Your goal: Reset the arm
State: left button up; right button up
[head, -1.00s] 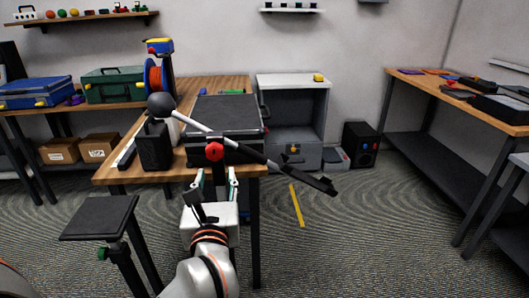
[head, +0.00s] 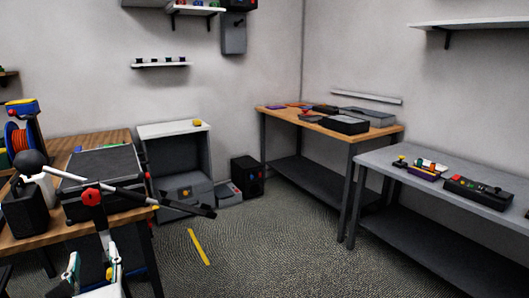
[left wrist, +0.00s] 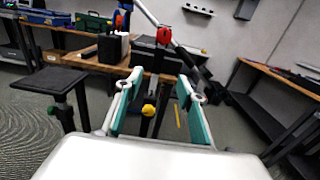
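My left gripper (head: 93,272) is at the lower left of the head view, in front of the wooden table (head: 120,147). In the left wrist view its two green-padded fingers (left wrist: 157,106) stand wide apart with nothing between them. The table edge lies beyond the fingers. My right gripper shows in neither view.
A dark case (head: 103,165), a black box (head: 22,212) and a black-and-white boom with a red knob (head: 91,196) are on or over the wooden table. A grey cabinet (head: 176,160) stands behind.

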pick_arm(q)
jog(key=s+d+r+m+t+p, duration=0.45)
jog(key=r+m+t, duration=0.25)
jog(key=m, duration=0.8)
jog(key=d+f+m+h+p, duration=0.1)
jog(key=d+f+m+h, duration=1)
jog(key=m, duration=0.7)
jog(key=s+d+f+m+g+h+p, duration=0.1)
jog(key=s+f+m+g+h, duration=0.2)
jog(key=f, duration=0.5)
jog(key=s+d+f+m+g+p, duration=0.1)
jog(key=s+f+m+g, duration=0.15)
jog(key=f+m, duration=0.4)
jog(key=s+a+f+m+g+y, duration=0.1)
jog(key=s+a+f+m+g, duration=0.1)
jog(key=s+f, duration=0.3)
jog(key=s+a+f+m+g+y, duration=0.1)
jog(key=s+f+g, duration=0.3)
jog(key=f, duration=0.6)
jog(key=shift+s+a+f+m+p, duration=0.3)
jog(key=shift+s+a+m+p, duration=0.15)
jog(key=shift+a+m, duration=0.1)
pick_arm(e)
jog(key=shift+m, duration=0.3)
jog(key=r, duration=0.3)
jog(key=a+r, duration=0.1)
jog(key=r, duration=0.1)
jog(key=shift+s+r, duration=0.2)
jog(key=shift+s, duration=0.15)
